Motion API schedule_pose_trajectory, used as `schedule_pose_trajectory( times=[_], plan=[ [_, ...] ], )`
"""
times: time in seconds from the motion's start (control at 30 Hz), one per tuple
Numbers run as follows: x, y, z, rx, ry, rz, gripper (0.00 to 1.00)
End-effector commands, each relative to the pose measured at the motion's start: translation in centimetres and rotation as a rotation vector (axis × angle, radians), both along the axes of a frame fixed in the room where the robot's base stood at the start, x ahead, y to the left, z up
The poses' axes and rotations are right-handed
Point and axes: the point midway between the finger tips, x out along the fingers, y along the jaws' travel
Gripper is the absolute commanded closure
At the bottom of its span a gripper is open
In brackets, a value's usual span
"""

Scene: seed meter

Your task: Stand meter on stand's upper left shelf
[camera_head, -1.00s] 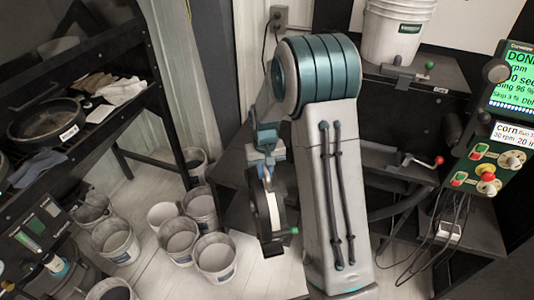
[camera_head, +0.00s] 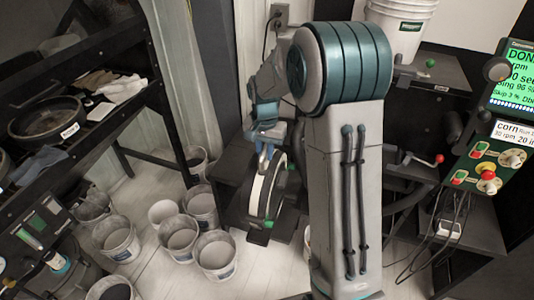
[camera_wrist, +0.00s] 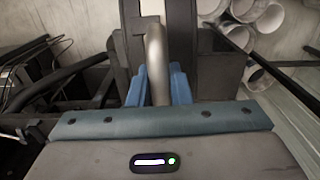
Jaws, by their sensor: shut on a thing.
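The meter (camera_head: 259,196) is a dark disc with a pale ring and green parts. It hangs upright below my gripper (camera_head: 265,154) in the head view, left of my arm, and looks clear of the floor. In the wrist view my gripper (camera_wrist: 158,88) has blue fingers shut on the meter's curved grey handle (camera_wrist: 155,55). The black shelving rack (camera_head: 165,112) stands at the left. Its upper shelf bears a round dark pan (camera_head: 46,122) and some cloths (camera_head: 119,88). My arm hides part of the meter's surroundings.
Several white buckets (camera_head: 216,256) stand on the floor between the rack and the meter. At the right are a dark stand (camera_head: 440,72) with a white bucket (camera_head: 400,25), a red-knobbed crank (camera_head: 438,159) and a control panel (camera_head: 487,180) with hanging cables.

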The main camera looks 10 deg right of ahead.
Motion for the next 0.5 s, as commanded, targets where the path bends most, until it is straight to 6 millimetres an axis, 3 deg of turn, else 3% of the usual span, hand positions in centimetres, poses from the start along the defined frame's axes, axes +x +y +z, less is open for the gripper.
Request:
schedule_pose_trajectory(
  times=[0.03,0.5],
  plan=[
    [0.2,0.1,1.3,0.000,-0.011,-0.059,1.00],
    [0.4,0.2,8.8,0.003,-0.011,-0.632,1.00]
  ],
)
